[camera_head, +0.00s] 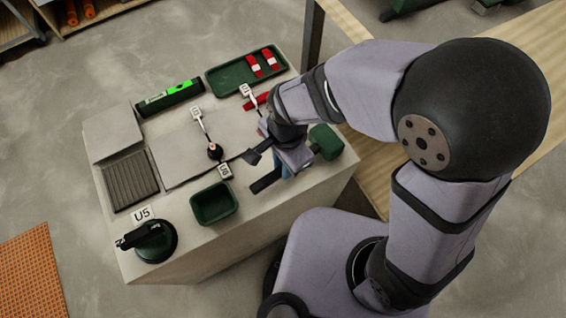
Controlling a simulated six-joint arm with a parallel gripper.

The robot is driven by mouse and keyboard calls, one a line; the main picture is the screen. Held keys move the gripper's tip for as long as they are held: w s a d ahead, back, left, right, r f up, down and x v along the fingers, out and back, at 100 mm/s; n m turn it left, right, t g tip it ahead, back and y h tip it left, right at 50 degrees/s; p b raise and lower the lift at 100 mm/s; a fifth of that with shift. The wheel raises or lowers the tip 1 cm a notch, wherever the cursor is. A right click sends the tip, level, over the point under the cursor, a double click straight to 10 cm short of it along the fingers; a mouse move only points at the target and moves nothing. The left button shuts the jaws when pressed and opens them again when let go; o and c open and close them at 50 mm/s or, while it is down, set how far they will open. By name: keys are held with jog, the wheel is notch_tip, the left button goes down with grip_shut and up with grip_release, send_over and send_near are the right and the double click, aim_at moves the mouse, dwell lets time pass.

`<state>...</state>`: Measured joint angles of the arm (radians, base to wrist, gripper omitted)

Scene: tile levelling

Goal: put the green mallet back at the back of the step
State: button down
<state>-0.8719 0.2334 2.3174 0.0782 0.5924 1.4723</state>
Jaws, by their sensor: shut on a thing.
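The green mallet's head (327,142) shows as a dark green block just right of my gripper, near the right edge of the step. My gripper (262,168) is over the right front part of the step, its two dark fingers pointing left. It is shut on the mallet, whose handle is mostly hidden by the gripper and wrist. I cannot tell whether the mallet touches the step. The pale step (255,222) carries large grey tiles (180,150).
A green tray (228,84) with red and white pieces lies at the back, beside a green level (170,97). A green bin (214,203), a suction cup (152,241) labelled U5 and a ribbed grey pad (131,180) stand along the front and left. Small labelled tags stand mid-step.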

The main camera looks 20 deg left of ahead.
jog(key=shift+f+b, duration=0.35)
jog(key=shift+f, duration=0.55)
jog(key=c, duration=1.3)
grip_release()
jog(key=shift+o, duration=0.2)
notch_tip(320, 180, up, 8)
jog(key=p, duration=0.8)
jog(key=shift+p, duration=0.35)
